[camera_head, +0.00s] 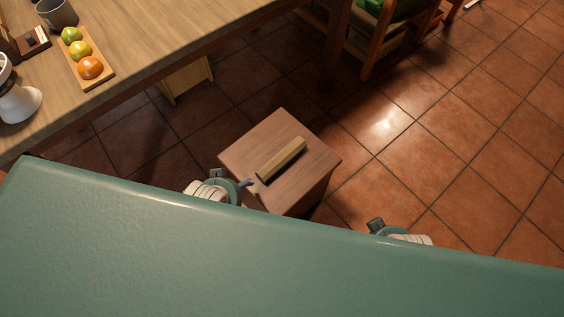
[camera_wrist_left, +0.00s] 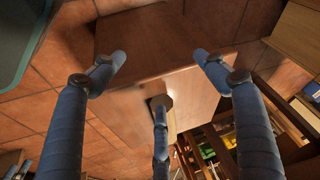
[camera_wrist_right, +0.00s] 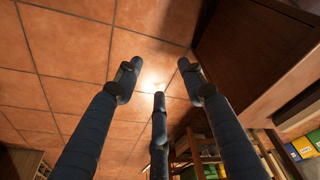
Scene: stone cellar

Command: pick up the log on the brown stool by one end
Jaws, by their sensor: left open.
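A light brown squared log (camera_head: 281,159) lies across the top of the brown stool (camera_head: 252,137), slanting from lower left to upper right in the head view. My left gripper (camera_head: 247,183) is at the stool's near left edge, close to the log's lower-left end and apart from it. The left gripper is open and empty. My right gripper (camera_wrist_right: 158,80) is open and empty above the floor, right of the stool; in the head view it is mostly hidden.
A wooden table (camera_head: 150,62) at upper left bears a tray (camera_head: 100,77) of fruit, a dark mug (camera_head: 56,14) and a white object (camera_head: 20,103). A wooden rack (camera_head: 372,45) stands at the back. My green body covers the near side. Tiled floor right of the stool is clear.

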